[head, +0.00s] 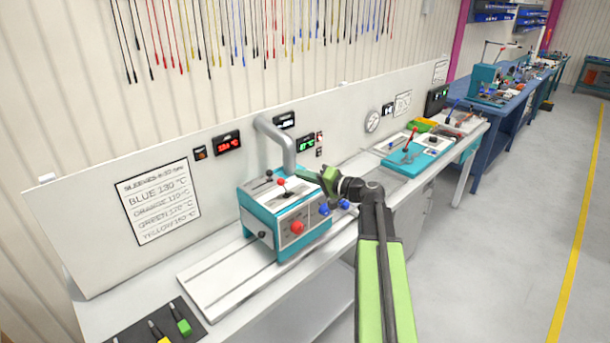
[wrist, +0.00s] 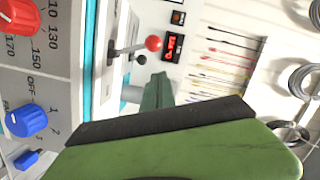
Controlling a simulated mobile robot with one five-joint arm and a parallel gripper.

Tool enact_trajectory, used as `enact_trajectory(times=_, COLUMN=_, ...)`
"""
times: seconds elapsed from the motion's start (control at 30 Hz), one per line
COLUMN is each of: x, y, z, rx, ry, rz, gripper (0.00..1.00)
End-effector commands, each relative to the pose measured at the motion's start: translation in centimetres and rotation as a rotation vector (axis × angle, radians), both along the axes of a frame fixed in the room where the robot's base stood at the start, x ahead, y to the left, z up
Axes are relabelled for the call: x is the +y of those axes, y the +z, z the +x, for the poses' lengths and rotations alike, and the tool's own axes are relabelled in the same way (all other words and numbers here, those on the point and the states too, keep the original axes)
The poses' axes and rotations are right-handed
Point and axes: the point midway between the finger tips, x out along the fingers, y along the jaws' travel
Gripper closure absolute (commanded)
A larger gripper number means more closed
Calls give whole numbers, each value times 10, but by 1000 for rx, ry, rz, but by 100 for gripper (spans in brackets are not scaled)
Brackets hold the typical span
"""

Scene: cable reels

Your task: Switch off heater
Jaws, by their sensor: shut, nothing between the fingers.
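The heater (head: 262,228) is a white and teal box on the bench, with a pipe rising behind it. Its front carries a red dial (head: 297,227) and blue controls (head: 325,208). In the wrist view the red dial (wrist: 20,14) has temperature marks. Below it is a blue knob (wrist: 27,120) marked OFF, 1, 2, 3; I cannot tell its setting. A smaller blue control (wrist: 27,159) sits beneath. A lever with a red ball (wrist: 153,43) stands on top. My green gripper (head: 303,173) is shut and empty, above the heater's right side, apart from the knobs.
A red-digit display (head: 228,143) and a green-digit display (head: 307,143) hang on the back panel. Tools lie on a black mat (head: 150,328) at the front left.

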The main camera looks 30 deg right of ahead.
Motion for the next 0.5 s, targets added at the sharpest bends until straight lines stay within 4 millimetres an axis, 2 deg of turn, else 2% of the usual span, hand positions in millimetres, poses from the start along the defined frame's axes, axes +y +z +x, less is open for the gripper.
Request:
enact_trajectory(times=0.07, x=-17, y=15, z=-2, rx=-1, ry=-4, rz=-1, gripper=100)
enact_trajectory(times=0.3, x=-47, y=19, z=-57, rx=0, ry=-11, rz=-1, gripper=100)
enact_trajectory(times=0.5, x=-63, y=23, z=-85, rx=0, ry=-11, rz=0, gripper=100)
